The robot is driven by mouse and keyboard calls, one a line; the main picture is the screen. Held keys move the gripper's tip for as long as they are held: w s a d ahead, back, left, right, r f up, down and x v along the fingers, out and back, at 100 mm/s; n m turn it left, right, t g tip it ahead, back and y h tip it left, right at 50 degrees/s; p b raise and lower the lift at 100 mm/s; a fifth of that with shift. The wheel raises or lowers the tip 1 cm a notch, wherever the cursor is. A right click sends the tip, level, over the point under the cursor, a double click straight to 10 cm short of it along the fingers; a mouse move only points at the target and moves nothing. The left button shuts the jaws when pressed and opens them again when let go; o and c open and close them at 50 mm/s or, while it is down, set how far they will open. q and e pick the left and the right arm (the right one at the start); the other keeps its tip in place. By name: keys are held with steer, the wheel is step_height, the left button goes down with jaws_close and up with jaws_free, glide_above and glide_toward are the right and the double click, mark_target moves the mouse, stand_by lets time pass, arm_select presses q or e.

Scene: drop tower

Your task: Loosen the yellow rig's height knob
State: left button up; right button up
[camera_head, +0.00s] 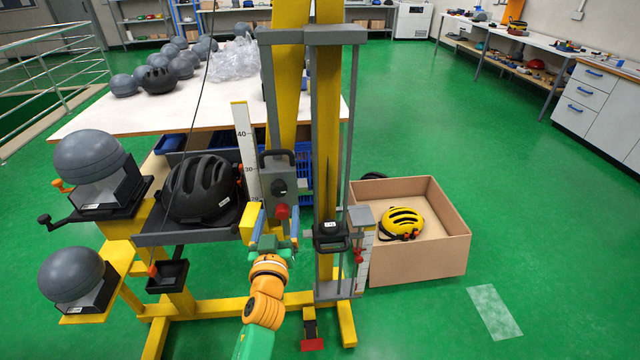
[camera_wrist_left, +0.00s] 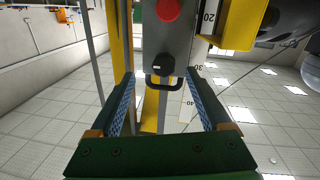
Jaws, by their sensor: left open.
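The yellow rig (camera_head: 328,120) stands upright in the middle of the head view. A grey box with a black handle (camera_head: 276,155) on top is on its front, with a black round knob (camera_head: 279,187) and a red knob (camera_head: 283,211). I cannot tell which knob is the height knob. My left gripper (camera_head: 276,224) is open and empty just in front of and below the red knob. In the left wrist view, inverted, the black knob (camera_wrist_left: 163,65) and handle (camera_wrist_left: 165,86) appear between the open fingers (camera_wrist_left: 161,78); the red knob (camera_wrist_left: 168,10) is beyond. My right gripper is not in view.
A white height scale (camera_head: 246,145) stands left of the box. A black helmet (camera_head: 200,187) sits on a grey tray at left, near grey headforms (camera_head: 90,155). A cardboard box (camera_head: 440,250) with a yellow helmet is at right.

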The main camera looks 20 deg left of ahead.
mark_target(278, 193)
arm_select(q)
steer(key=x, duration=0.6)
steer(key=shift+s+a+r, duration=0.1)
steer(key=shift+a+r, duration=0.25)
steer(key=shift+a, duration=0.1)
steer(key=shift+w+a, duration=0.1)
steer(key=shift+w, duration=0.25)
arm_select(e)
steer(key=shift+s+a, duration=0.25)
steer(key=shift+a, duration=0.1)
arm_select(q)
steer(key=shift+s, duration=0.15)
steer(key=shift+c, duration=0.3)
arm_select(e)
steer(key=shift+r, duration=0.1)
arm_select(q)
jaws_close()
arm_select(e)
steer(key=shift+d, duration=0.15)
